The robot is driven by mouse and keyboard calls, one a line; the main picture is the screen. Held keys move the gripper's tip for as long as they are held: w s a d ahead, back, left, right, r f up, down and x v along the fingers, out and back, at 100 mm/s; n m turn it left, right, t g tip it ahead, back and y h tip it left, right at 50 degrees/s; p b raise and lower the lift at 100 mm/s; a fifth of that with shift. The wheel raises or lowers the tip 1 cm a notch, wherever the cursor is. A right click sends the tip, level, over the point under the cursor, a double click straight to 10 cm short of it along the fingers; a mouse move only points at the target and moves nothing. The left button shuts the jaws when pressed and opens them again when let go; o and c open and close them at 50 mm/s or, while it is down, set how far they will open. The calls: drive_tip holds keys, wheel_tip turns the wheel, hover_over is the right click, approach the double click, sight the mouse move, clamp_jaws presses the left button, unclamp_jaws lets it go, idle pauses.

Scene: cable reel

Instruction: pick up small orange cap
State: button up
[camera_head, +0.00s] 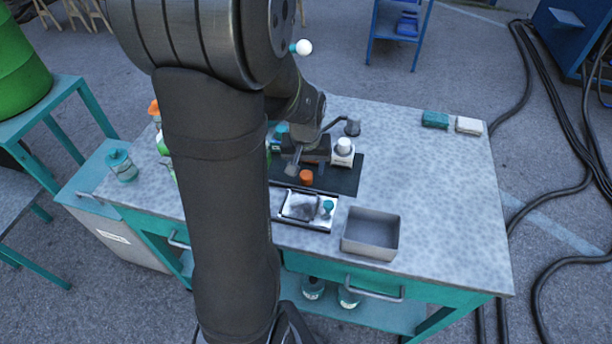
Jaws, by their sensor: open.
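The small orange cap (306,177) sits on a black mat (345,182) in the middle of the workbench. My gripper (307,164) is open, just behind and above the cap as seen here. One grey finger shows to the left of the cap. I cannot tell whether the fingers are around the cap or still above it. The gripper's upper part is dark and partly merges with the things behind it. My arm hides the left middle of the bench.
A white container (343,153) stands close to the right of my gripper. A shallow tray (298,207) and an open grey box (370,235) are in front of the mat. The bench's right side is clear.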

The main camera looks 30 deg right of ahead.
sight(306, 178)
drive_tip(key=shift+w+d+f, duration=0.1)
drive_tip(key=shift+f, duration=1.2)
drive_tip(key=shift+c, duration=0.3)
drive_tip(key=c, duration=1)
drive_tip(key=shift+r, duration=0.15)
